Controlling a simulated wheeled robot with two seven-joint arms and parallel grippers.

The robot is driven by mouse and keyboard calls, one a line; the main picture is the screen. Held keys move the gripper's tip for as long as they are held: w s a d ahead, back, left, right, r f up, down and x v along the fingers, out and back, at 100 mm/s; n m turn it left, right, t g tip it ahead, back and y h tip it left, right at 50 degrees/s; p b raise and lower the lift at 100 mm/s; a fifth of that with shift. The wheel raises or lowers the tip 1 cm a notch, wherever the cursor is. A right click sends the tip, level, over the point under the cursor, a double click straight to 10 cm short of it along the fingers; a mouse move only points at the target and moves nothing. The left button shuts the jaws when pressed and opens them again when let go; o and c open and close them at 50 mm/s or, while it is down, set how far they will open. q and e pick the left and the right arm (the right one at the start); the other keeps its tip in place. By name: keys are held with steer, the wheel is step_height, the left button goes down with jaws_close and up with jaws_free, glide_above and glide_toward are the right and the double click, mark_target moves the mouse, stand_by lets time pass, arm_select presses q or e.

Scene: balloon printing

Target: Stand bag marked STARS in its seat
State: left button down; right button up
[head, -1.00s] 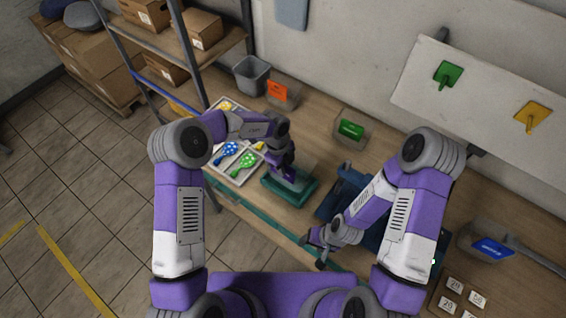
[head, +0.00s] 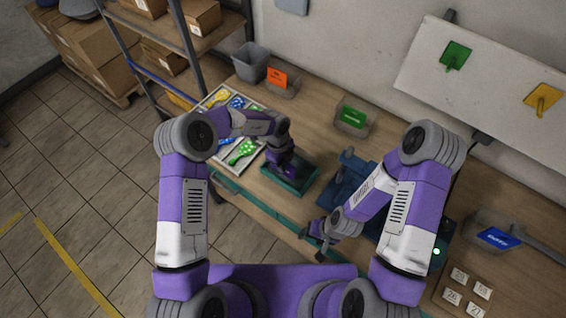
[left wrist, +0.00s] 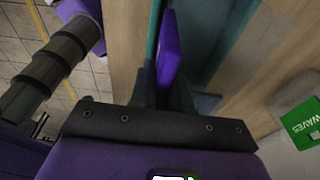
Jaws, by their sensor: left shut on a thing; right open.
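My left gripper (head: 284,172) is shut on a flat purple bag (left wrist: 168,48), which stands on edge between the fingers in the left wrist view. No STARS marking is readable on it. The gripper is low over the teal tray (head: 313,180) on the bench, and the arm hides much of the tray. The left wrist view shows a teal edge (left wrist: 152,40) close beside the bag. I cannot tell whether the bag touches the tray floor. My right gripper (head: 316,243) is open and empty near the bench's front edge.
A white sectioned tray of balloons (head: 256,152) lies left of the teal tray. A blue machine (head: 340,185) stands to its right. Bins with an orange card (head: 277,79) and a green card (head: 353,117) stand behind; the green one reads WAVES in the wrist view.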

arm_select(q)
steer(key=c, duration=1)
jaws_free()
steer(key=shift+s+a+r+p, duration=0.3)
steer(key=shift+s+r+p, duration=0.25)
steer(key=shift+r, duration=0.6)
steer(key=shift+s+a+r+p, duration=0.3)
steer(key=shift+r+p, duration=0.4)
steer(key=shift+r, duration=0.5)
steer(key=shift+s+a+r+p, duration=0.3)
steer(key=shift+s+r+p, duration=0.25)
steer(key=shift+r, duration=0.6)
steer(key=shift+f, duration=0.1)
